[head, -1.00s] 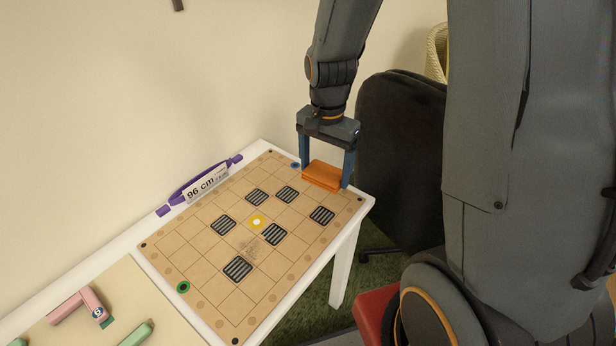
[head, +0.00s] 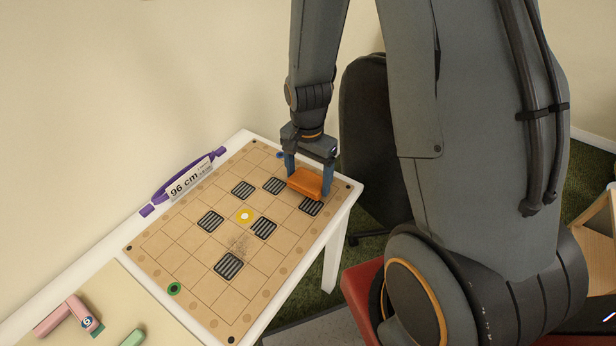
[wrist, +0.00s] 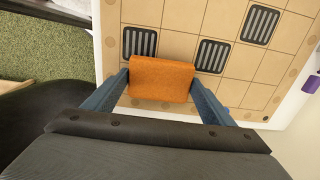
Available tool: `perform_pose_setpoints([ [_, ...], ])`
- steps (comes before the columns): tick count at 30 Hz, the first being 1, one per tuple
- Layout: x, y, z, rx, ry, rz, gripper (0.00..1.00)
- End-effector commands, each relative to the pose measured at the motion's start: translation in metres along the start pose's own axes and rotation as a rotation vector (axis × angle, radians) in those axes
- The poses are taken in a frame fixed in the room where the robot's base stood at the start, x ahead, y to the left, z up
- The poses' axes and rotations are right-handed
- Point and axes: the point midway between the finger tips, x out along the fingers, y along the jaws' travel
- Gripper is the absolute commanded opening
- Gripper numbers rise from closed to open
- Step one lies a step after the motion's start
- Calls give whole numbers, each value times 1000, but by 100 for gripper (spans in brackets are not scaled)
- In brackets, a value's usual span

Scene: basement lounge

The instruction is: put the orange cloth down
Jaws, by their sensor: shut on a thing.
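The orange cloth (head: 305,184) is a folded block between the blue fingers of my gripper (head: 308,182). My gripper is shut on it at the far right end of the board (head: 205,263). In the wrist view the cloth (wrist: 161,79) spans the gap between both fingertips (wrist: 161,86), with two dark striped squares close by. I cannot tell whether the cloth touches the board or is just above it.
The tan gridded board lies on a white table (head: 341,206). A purple-handled "96 cm" sign (head: 185,183) stands along the wall side. A black chair (head: 364,140) is beyond the table.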

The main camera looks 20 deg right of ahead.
Motion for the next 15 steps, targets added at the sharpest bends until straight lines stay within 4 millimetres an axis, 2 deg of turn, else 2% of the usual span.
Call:
perform_pose_setpoints([
  [14,9,0,-1,1,1,-1,45],
  [15,8,0,-1,1,1,-1,82],
])
